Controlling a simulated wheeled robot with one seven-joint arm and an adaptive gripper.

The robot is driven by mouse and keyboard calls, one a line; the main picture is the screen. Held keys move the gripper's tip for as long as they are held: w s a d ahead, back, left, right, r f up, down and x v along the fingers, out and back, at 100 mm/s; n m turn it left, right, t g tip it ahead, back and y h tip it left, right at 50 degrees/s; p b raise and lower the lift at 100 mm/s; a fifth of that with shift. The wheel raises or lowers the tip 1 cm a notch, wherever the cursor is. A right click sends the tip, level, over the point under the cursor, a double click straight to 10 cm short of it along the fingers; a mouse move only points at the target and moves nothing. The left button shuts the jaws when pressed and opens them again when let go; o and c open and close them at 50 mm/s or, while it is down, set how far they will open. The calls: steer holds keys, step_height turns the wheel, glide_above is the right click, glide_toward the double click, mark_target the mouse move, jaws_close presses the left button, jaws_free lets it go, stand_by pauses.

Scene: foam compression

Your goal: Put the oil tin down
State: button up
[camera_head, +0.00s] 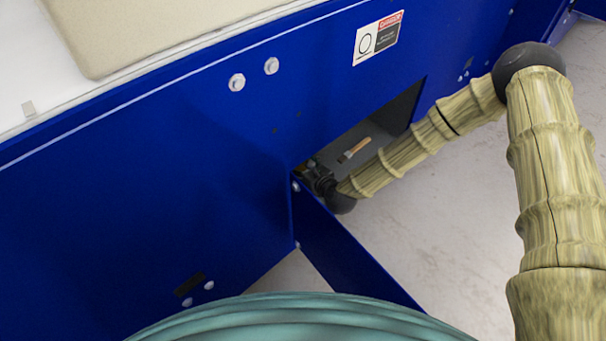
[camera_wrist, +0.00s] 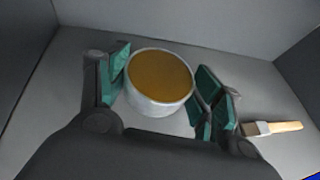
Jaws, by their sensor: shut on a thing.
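The oil tin (camera_wrist: 158,104) is a round white tin, open at the top, with amber-brown oil in it. In the wrist view it is upright between the green finger pads of my gripper (camera_wrist: 163,92), which is shut on it. I cannot tell whether its base touches the grey floor below. In the head view my gripper (camera_head: 318,178) reaches into a dark recess in the blue machine, and the tin is hidden there.
A brush (camera_wrist: 270,127) with a wooden handle lies right of my gripper on the grey recess floor (camera_wrist: 60,85). Grey walls enclose the back and sides. The blue panel (camera_head: 150,190) borders the opening, and a blue flap (camera_head: 350,255) stands in front.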

steer(key=shift+f+b, duration=0.45)
steer(key=shift+f, duration=0.85)
steer(key=shift+f, duration=0.15)
steer(key=o, duration=1.4)
steer(key=shift+r, duration=0.2)
steer(key=shift+s+d+r+p, duration=0.15)
steer(key=shift+s+d+p, duration=0.05)
steer(key=shift+s+p, duration=0.1)
steer(key=p+v, duration=0.5)
steer(key=v, duration=0.6)
steer(key=shift+d, duration=0.1)
